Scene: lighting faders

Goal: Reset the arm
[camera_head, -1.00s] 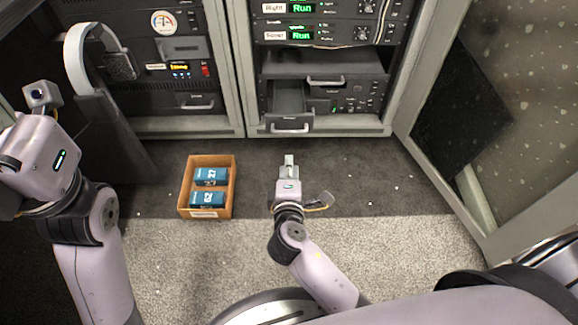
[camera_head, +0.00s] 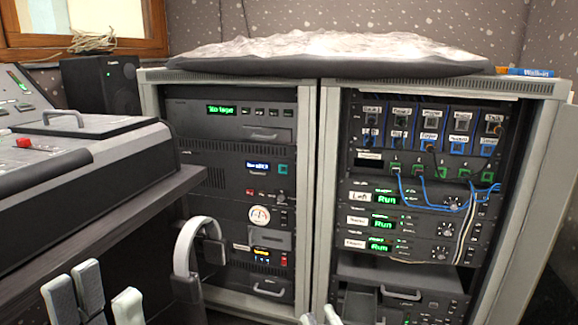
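My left gripper (camera_head: 90,296) shows at the bottom left, with grey fingers pointing up in front of the dark desk side. The frame edge cuts it off, and I cannot make out its opening or anything held in it. The rest of both arms is out of view.
A rack cabinet (camera_head: 325,150) stands ahead, its right bay holding blue cables (camera_head: 450,190). A pair of headphones (camera_head: 184,245) hangs at the desk (camera_head: 110,215) on the left. A mixing console (camera_head: 70,155) and a speaker (camera_head: 100,82) are at the left.

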